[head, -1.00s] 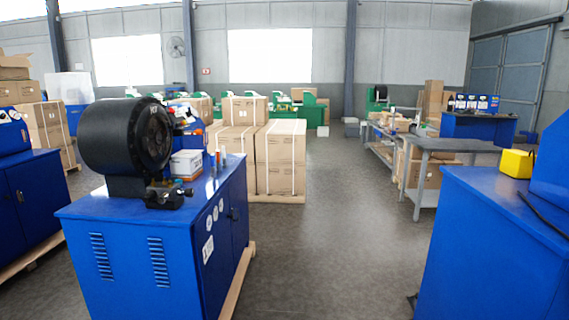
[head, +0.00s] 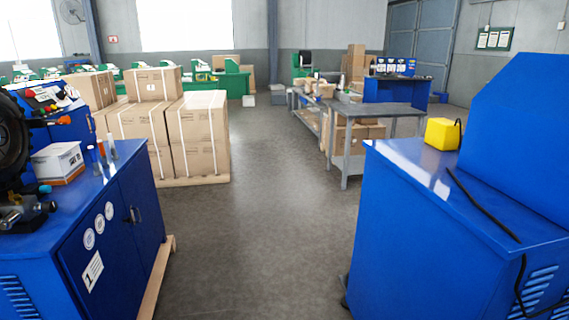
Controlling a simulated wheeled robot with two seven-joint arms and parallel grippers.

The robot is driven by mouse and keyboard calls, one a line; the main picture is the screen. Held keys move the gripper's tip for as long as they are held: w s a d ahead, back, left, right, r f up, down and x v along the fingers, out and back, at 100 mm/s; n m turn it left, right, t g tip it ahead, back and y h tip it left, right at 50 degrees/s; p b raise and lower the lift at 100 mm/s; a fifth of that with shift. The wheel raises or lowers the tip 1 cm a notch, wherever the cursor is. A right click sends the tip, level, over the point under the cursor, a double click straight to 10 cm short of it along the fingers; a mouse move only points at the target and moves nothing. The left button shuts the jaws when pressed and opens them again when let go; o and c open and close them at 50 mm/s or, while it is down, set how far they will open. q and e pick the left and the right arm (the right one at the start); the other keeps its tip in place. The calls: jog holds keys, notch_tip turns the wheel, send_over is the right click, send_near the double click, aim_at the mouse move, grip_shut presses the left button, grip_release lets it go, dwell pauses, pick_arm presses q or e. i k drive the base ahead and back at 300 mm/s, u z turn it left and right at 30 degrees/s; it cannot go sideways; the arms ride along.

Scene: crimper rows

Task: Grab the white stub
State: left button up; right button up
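Several small upright pieces stand on top of the blue cabinet (head: 135,160) at the left, beside a white box (head: 57,160). One slim piece (head: 112,148) looks whitish at its upper part, and another small piece (head: 102,153) stands just left of it. They are too small to tell which, if any, is the white stub. Neither of my grippers is in view.
A black crimper head (head: 12,140) sits at the left edge. Another blue cabinet (head: 400,190) at the right bears a yellow box (head: 442,133) and a black cable. Stacked cartons (head: 198,130) and a grey table (head: 385,110) stand behind. The floor aisle (head: 255,220) between is clear.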

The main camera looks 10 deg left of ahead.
aim_at(113, 151)
jog(key=u, duration=0.2)
jog(key=i, duration=2.1)
jog(key=u, duration=1)
jog(key=i, duration=1.5)
jog(key=u, duration=1.2)
